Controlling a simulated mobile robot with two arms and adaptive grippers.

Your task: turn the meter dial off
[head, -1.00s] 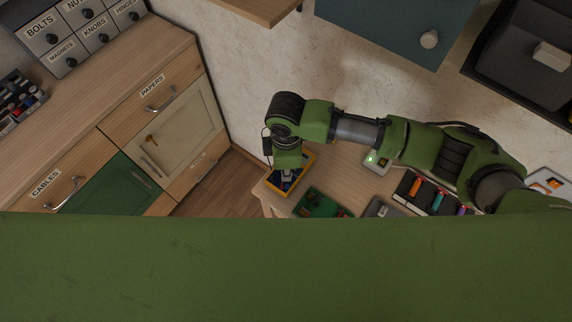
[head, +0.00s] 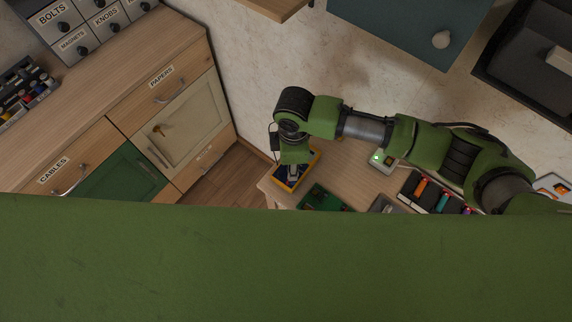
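The meter (head: 312,164) looks like a dark-faced unit with a yellow rim. It lies on the wooden table near its left corner. My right arm comes in from the right, and its gripper (head: 292,172) points down over the meter's face. The gripper and wrist cover much of the meter, so the dial is hidden. The fingers are too small and covered to tell whether they are open or touching the dial. My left gripper is out of view.
Beside the meter are a green tray (head: 322,198), a small device with a green light (head: 385,161) and a dark case of coloured items (head: 428,191). A teal cabinet (head: 400,30) hangs above. Drawers (head: 165,130) stand left. My green body hides the lower view.

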